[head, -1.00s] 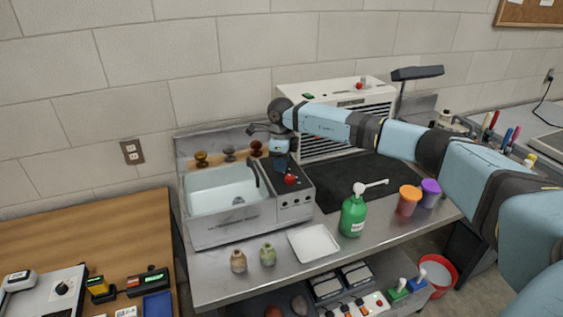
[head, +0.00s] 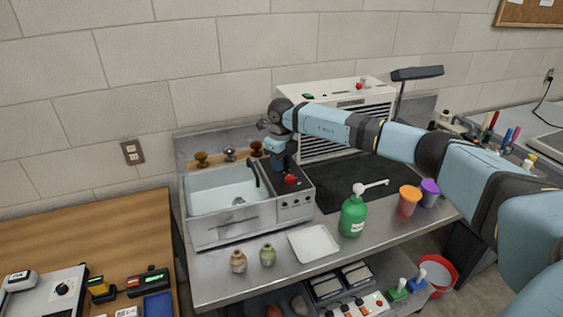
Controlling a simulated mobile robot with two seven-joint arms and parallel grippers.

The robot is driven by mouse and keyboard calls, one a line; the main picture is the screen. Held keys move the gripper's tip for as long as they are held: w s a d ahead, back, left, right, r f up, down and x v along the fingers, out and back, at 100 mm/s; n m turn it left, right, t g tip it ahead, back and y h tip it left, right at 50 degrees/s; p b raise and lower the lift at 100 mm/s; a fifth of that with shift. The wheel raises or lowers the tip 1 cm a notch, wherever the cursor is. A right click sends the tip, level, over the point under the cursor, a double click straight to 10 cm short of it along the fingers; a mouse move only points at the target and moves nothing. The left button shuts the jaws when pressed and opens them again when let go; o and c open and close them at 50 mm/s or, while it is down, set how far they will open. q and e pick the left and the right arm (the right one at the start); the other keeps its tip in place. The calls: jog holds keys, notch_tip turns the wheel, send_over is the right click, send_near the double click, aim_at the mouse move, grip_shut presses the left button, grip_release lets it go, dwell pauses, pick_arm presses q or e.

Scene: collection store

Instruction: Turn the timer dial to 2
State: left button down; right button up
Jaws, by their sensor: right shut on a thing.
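The metal ultrasonic bath (head: 232,229) stands at the left of the steel bench, with a control panel on its right side. My right gripper (head: 284,168) points down at the top of that panel, behind a red knob (head: 290,180). It is shut on a small part there, which I take to be the timer dial. The dial and its markings are hidden by the gripper, so its setting cannot be read. My left gripper is not in view.
Bronze, grey and red-brown knobs stand behind the basin. A green pump bottle (head: 353,215), a white tray (head: 314,242), two small jars and orange and purple cups (head: 409,201) stand on the bench. A white vented unit (head: 340,112) is behind my arm.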

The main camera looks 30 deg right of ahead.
jog(key=o, duration=0.9)
notch_tip(320, 180, up, 14)
jog(key=shift+f+b, duration=0.1)
jog(key=shift+b, duration=0.8)
